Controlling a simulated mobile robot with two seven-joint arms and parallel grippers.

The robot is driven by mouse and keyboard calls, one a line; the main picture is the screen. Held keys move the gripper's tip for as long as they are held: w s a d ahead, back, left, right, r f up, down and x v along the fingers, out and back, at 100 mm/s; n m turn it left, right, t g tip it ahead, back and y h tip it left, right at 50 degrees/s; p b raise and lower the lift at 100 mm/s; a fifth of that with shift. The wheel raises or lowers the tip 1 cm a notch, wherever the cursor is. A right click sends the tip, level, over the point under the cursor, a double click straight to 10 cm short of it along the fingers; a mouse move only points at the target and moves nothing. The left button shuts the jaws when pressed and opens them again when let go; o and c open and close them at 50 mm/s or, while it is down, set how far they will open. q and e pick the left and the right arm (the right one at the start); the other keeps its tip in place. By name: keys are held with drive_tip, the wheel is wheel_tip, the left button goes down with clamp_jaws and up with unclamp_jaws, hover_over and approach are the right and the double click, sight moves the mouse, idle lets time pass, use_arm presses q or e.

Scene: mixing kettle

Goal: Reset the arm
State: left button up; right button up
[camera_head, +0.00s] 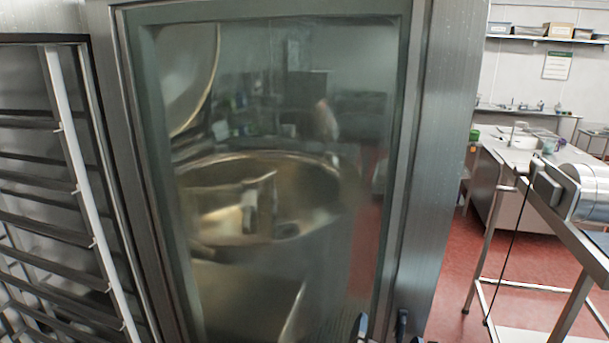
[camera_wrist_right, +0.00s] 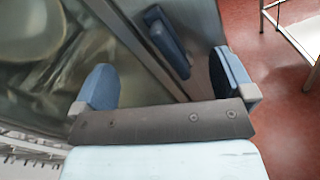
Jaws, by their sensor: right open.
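My right gripper (camera_head: 390,337) is at the bottom edge of the head view, in front of the door of a tall steel cabinet (camera_head: 447,130). In the right wrist view the gripper (camera_wrist_right: 163,68) is open, its two blue fingers wide apart. A dark blue door handle (camera_wrist_right: 167,42) shows between and beyond the fingers; I cannot tell whether they touch it. The handle also shows in the head view (camera_head: 402,323). The glass door (camera_head: 300,110) appears shut. A round metal kettle shows in the glass, inside or reflected. My left gripper is not in view.
A rack with several shelves (camera_head: 45,180) stands close on the left. A steel table (camera_head: 508,165) and a stand with a metal cylinder (camera_head: 595,190) are on the right. Red floor (camera_head: 445,290) is free between the cabinet and the stand.

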drive_tip(key=s+f+m+g+y, duration=0.3)
drive_tip(key=f+m, duration=0.2)
drive_tip(key=f, duration=0.5)
drive_tip(key=s+f+m+g+y, duration=0.25)
drive_tip(key=f+m, duration=0.35)
drive_tip(key=f, duration=0.3)
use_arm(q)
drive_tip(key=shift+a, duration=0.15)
use_arm(e)
drive_tip(key=s+d+f+m+y, duration=0.1)
drive_tip(key=s+d+f+m, duration=0.5)
drive_tip(key=s+f+m, duration=0.5)
drive_tip(key=s+m+g, duration=0.1)
drive_tip(key=m, duration=0.3)
drive_tip(key=shift+s+d+y, duration=0.2)
drive_tip(key=shift+s+y, duration=0.05)
drive_tip(key=shift+y, duration=0.1)
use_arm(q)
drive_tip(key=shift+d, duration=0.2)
use_arm(e)
drive_tip(key=shift+f, duration=0.1)
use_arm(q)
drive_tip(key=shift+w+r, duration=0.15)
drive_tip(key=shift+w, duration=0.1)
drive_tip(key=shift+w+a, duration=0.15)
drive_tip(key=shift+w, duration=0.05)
